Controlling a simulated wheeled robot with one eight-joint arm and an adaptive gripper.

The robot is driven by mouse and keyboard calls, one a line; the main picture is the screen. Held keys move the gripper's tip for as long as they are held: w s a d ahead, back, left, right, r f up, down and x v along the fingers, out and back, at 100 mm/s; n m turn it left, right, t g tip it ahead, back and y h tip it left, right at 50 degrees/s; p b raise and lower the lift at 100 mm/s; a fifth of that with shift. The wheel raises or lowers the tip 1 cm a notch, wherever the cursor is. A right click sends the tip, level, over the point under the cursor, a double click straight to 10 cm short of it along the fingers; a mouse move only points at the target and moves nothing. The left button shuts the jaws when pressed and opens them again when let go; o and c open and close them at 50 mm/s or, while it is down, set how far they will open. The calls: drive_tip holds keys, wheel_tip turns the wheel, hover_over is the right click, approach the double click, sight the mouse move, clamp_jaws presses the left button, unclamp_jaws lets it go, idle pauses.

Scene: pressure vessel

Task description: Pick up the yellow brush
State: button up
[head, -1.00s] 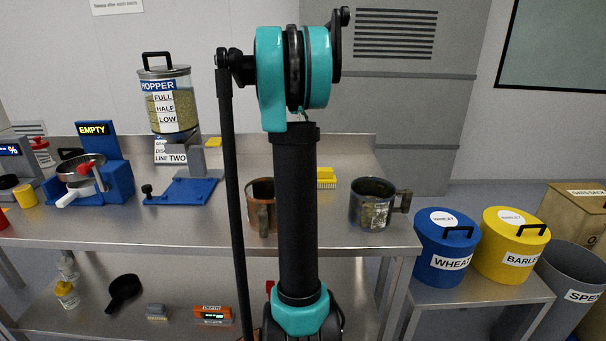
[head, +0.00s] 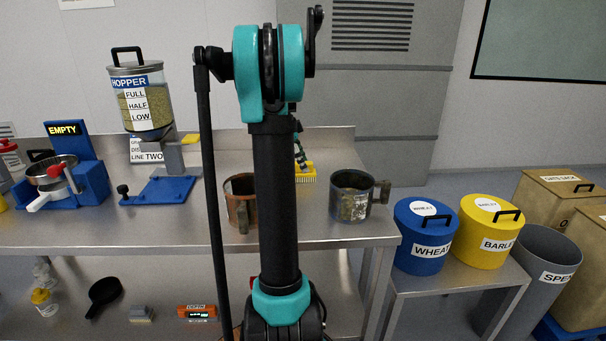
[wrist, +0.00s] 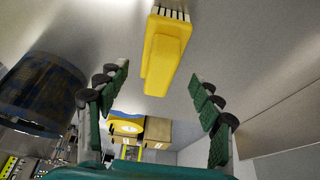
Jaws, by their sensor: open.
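The yellow brush (head: 307,176) lies on the steel table behind my arm, partly hidden by it. In the wrist view the brush (wrist: 166,50) is a yellow block with dark-and-white bristles at its top end. It lies ahead of my gripper (wrist: 158,80), roughly between the lines of the two spread fingers. The fingers are open and empty, and no contact with the brush shows. In the head view my gripper (head: 299,152) shows only in part, just above the brush.
A dark metal mug (head: 352,200) stands to the right of the brush, and a copper mug (head: 238,205) stands to the left. The blue stand (head: 170,190) and hopper (head: 142,100) are further left. A blue wheat bin (head: 422,240) and yellow barley bin (head: 485,235) stand at the right.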

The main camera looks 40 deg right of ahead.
sight(307, 162)
drive_tip(key=shift+x, duration=2.35)
drive_tip(key=shift+a, duration=0.1)
drive_tip(key=c, duration=1.4)
drive_tip(key=shift+o, duration=0.2)
wheel_tip(307, 162, up, 20)
